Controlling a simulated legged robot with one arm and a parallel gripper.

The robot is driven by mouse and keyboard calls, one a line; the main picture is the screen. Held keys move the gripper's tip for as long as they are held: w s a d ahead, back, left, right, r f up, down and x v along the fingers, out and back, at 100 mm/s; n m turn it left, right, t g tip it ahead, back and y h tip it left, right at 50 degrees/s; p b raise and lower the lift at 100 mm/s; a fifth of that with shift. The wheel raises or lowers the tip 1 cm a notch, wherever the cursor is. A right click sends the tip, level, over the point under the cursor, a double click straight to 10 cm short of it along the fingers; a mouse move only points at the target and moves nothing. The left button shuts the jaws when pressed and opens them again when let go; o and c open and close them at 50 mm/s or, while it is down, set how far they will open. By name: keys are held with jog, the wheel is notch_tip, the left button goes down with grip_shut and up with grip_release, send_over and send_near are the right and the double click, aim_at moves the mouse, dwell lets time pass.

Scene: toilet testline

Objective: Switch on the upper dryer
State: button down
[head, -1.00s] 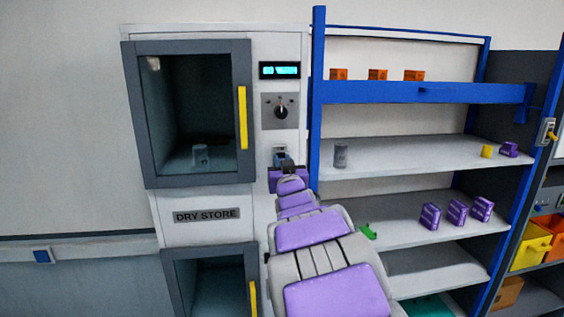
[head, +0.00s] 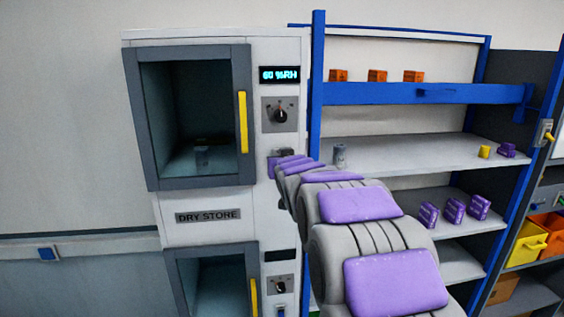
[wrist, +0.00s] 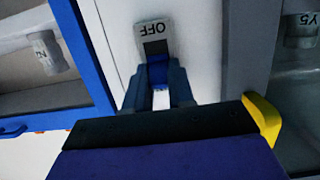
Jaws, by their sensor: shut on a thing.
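The upper dryer (head: 198,228) is a white cabinet marked DRY STORE with a grey-framed glass door, a yellow handle and a lit display (head: 279,75) reading about 60 %RH. A black knob (head: 281,116) sits below the display. In the wrist view, my gripper (wrist: 158,88) is shut on a small blue switch lever (wrist: 157,72). A plate lettered OFF (wrist: 155,29) is beside the lever and looks upside down there. In the head view, my gripper (head: 282,158) is at the panel below the knob, and my arm hides most of the switch.
A lower dryer unit (head: 217,250) with a dark display (head: 281,256) and its own knob stands below. To the right is a blue-framed shelf (head: 425,93) with orange and purple boxes and a grey canister (head: 340,156). My arm passes in front of the shelves.

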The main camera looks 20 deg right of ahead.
jog(key=shift+r, duration=0.25)
jog(key=c, duration=1)
grip_release()
jog(key=shift+w+f, duration=0.15)
jog(key=shift+o, duration=0.2)
jog(key=b+v, duration=0.2)
jog(key=v, duration=1.5)
jog(key=shift+a, duration=0.15)
jog(key=shift+f, duration=0.1)
